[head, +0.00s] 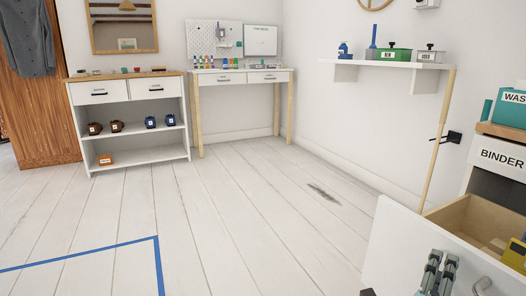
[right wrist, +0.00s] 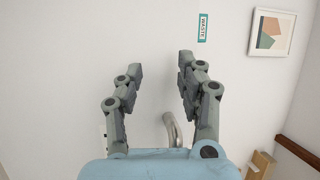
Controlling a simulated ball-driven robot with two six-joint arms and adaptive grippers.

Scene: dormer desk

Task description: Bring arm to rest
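My right gripper (head: 437,272) shows at the lower right of the head view, in front of the white front (head: 410,235) of a pulled-out drawer. In the right wrist view the two grey fingers of my right gripper (right wrist: 160,65) stand apart with nothing held between them. A curved metal handle (right wrist: 172,130) shows between the lower parts of the fingers. My left gripper is in neither view.
The open drawer (head: 462,212) has a wooden inside and holds a yellow thing (head: 514,254). Above it is a cabinet front labelled BINDER (head: 500,160). A wall shelf (head: 385,64) with a wooden post stands behind. The floor (head: 230,220) in the middle is clear, with blue tape at the left.

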